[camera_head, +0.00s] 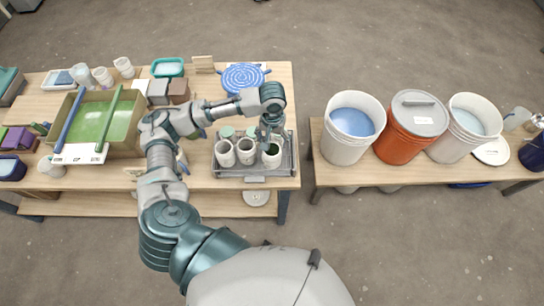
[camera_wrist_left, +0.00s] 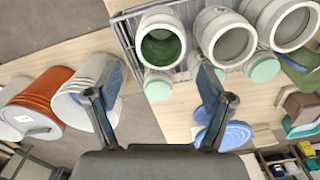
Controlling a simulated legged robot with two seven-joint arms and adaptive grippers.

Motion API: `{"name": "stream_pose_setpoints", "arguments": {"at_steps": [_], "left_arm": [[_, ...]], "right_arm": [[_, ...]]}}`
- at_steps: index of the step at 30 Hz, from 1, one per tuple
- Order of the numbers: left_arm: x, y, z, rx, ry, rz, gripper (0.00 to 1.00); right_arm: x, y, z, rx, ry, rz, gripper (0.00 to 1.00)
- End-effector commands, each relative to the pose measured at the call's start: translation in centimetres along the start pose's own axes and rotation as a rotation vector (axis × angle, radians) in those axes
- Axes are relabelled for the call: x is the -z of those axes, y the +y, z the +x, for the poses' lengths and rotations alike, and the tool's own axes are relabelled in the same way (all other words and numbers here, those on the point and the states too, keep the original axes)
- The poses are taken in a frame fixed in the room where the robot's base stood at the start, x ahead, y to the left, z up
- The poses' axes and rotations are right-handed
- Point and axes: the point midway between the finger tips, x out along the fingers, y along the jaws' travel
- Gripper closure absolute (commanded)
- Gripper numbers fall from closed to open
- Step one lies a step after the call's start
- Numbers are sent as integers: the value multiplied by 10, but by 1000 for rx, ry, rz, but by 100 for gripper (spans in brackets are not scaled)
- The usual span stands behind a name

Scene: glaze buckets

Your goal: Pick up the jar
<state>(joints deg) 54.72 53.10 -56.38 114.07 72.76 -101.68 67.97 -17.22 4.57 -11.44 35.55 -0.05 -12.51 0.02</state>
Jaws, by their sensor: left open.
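Three open, pale grey jars stand in a row at the front of a grey metal tray: a left jar (camera_head: 225,155), a middle jar (camera_head: 247,153) and a right jar (camera_head: 271,157). The right jar has a green inside, which also shows in the left wrist view (camera_wrist_left: 163,48). Jars with mint-green tops stand behind them, one (camera_wrist_left: 157,86) showing between my fingers in the left wrist view. My left gripper (camera_head: 269,134) is open, above the right end of the tray, and partly covers what is behind it. I cannot tell any contact. My right gripper is not in view.
The tray (camera_head: 230,174) sits at the table's right front edge. A blue patterned disc (camera_head: 243,77) lies behind it. A green-filled basin (camera_head: 102,120) stands left. Across a gap, another table holds a white bucket (camera_head: 346,146) and an orange lidded bucket (camera_head: 396,144).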

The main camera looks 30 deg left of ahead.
Motion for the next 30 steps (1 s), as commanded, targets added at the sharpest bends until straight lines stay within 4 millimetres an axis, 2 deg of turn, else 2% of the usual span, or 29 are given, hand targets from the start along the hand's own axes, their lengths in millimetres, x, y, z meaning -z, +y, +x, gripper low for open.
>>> {"name": "stream_pose_setpoints", "arguments": {"at_steps": [3,6,14,21,30], "left_arm": [[-1,0,28,2,-2,0,19],[0,0,44,0,0,0,19],[-2,0,66,1,0,2,19],[-4,-2,102,1,1,2,19],[-3,-2,108,0,3,2,19]], "right_arm": [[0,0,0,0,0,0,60],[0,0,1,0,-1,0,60],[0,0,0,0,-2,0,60],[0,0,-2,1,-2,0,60],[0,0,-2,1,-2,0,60]]}}
